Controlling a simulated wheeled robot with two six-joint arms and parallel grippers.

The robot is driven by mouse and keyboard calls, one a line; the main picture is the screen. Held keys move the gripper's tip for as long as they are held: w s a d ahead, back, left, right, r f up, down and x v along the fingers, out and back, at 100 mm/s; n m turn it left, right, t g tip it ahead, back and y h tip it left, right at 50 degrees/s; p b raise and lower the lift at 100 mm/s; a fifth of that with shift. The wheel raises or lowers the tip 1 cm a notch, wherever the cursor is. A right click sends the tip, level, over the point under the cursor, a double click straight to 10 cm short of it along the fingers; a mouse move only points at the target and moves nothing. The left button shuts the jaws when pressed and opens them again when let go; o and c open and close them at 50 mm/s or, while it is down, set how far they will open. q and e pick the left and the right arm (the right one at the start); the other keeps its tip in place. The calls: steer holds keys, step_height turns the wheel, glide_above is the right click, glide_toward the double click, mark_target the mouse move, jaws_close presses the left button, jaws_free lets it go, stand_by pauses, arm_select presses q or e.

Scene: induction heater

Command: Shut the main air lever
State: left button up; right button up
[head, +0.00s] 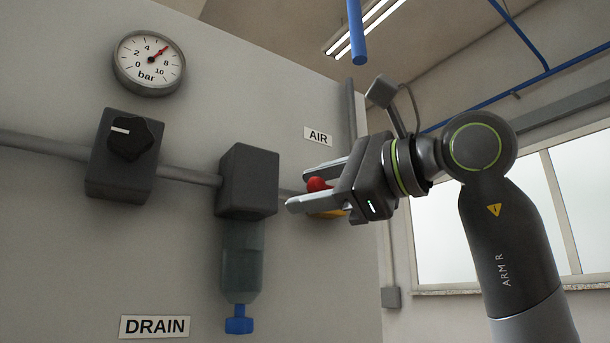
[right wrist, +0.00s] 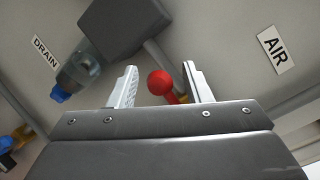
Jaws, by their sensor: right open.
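The main air lever has a red knob (head: 319,184) and sits on the pipe below the AIR label, with a yellow part (head: 328,213) showing under it. My right gripper (head: 298,189) is open at the lever and partly hides it in the head view. In the right wrist view the red ball knob (right wrist: 160,82) lies between the two spread fingers (right wrist: 160,68), with a gap on each side. The lower part of the lever is hidden behind the gripper body there. My left gripper is not in view.
A dark filter block (head: 248,180) with a clear bowl and blue drain knob (head: 239,320) hangs left of the gripper. A regulator block (head: 124,157) and a round gauge (head: 149,63) are farther left. The AIR label (head: 319,136) is above. A blue pipe (head: 356,30) hangs overhead.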

steer(key=shift+x, duration=0.8)
steer(key=shift+c, duration=0.5)
